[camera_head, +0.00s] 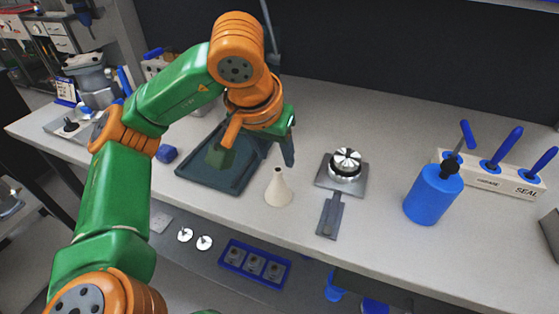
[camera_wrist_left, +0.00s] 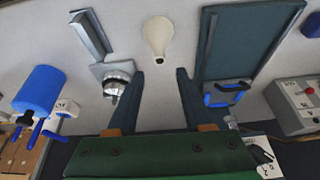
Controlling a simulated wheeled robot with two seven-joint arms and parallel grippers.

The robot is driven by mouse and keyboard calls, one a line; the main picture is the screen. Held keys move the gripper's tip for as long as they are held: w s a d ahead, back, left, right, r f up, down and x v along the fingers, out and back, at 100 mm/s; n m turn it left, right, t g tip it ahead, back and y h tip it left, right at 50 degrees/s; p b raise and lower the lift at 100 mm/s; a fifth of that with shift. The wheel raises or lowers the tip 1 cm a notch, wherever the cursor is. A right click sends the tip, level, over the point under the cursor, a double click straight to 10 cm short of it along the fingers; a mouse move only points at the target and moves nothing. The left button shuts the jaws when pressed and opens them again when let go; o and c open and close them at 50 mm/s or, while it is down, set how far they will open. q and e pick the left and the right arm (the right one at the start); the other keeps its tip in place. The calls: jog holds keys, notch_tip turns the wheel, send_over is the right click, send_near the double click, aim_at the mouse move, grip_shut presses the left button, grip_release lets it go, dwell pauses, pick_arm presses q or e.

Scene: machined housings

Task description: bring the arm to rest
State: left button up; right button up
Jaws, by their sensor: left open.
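My left arm reaches in from the left over the bench in the head view. My left gripper (camera_head: 289,153) is above the bench, behind the cream cone-shaped bottle (camera_head: 277,187) and by the right edge of the dark tray (camera_head: 205,181). In the left wrist view the two fingers of the gripper (camera_wrist_left: 160,76) stand apart with nothing between them. The cone bottle (camera_wrist_left: 158,36) is upright on the bench beyond the fingertips, apart from them. My right gripper is in neither view.
A silver round part (camera_head: 346,163) sits on a grey plate with a handle (camera_head: 330,216). A blue bottle (camera_head: 433,195) and a rack of blue-handled tools (camera_head: 493,176) stand at the right. A blue bin (camera_head: 239,265) is on the lower shelf. Bare bench lies between plate and bottle.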

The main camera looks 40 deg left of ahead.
pick_arm(q)
jog(key=v, duration=0.2)
jog(key=shift+s+r+p, duration=0.15)
jog(key=shift+r+p, duration=0.15)
jog(key=shift+p, duration=0.05)
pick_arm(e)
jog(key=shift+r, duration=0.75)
